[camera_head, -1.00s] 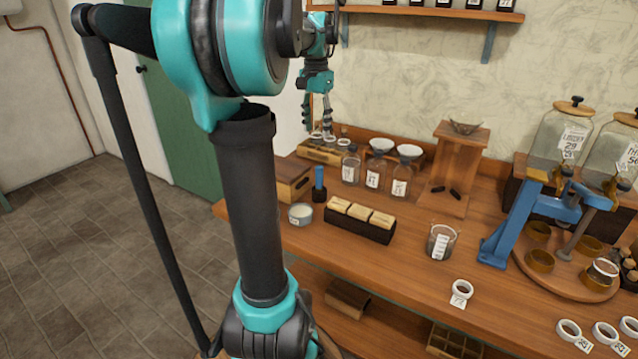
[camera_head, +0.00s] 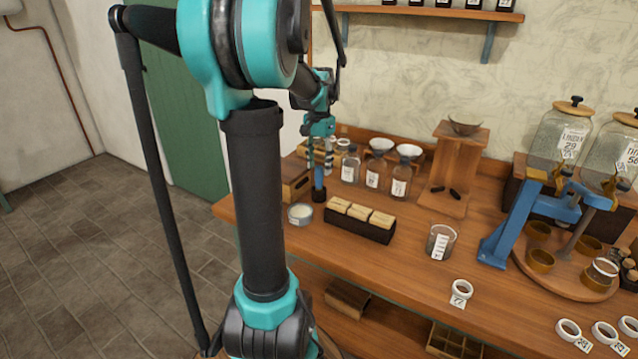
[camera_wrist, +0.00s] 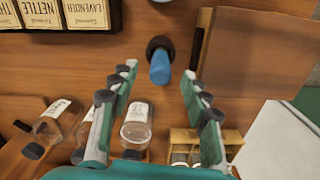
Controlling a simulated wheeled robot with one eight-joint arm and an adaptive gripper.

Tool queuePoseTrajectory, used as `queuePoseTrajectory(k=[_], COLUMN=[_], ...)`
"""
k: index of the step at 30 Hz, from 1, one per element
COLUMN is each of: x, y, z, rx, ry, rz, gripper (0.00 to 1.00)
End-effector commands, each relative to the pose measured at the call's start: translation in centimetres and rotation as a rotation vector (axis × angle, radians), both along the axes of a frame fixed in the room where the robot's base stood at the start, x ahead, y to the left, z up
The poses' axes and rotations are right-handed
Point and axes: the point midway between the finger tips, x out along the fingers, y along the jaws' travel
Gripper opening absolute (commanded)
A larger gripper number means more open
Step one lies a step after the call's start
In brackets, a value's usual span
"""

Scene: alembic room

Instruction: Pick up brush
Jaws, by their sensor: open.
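The brush (camera_head: 319,184) stands upright on the wooden counter, a blue handle on a dark round lower end. In the wrist view the brush (camera_wrist: 160,67) shows end-on, just beyond and between the fingertips. My gripper (camera_head: 320,168) is open and points down above it, its fingers at either side of the handle's top in the head view. In the wrist view the gripper (camera_wrist: 159,71) is empty, with a gap between each finger and the handle.
A round tin (camera_head: 300,214) stands in front of the brush, and a black holder with cream packets (camera_head: 358,232) is to its right. A wooden box (camera_head: 294,189) is close on its left. Labelled glass bottles (camera_head: 350,170) stand behind and right.

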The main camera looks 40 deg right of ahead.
Motion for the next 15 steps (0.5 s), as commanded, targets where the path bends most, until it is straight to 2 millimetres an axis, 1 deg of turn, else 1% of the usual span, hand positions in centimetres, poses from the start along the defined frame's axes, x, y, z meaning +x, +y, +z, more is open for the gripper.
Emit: queuePoseTrajectory(k=[6,9,15], x=[0.0,0.0,0.0], y=[0.0,0.0,0.0], z=[-3.2,-4.2,-4.6], rx=[0.000,0.000,0.000], ry=[0.000,0.000,0.000], rz=[0.000,0.000,0.000], gripper=[0.47,0.47,0.47])
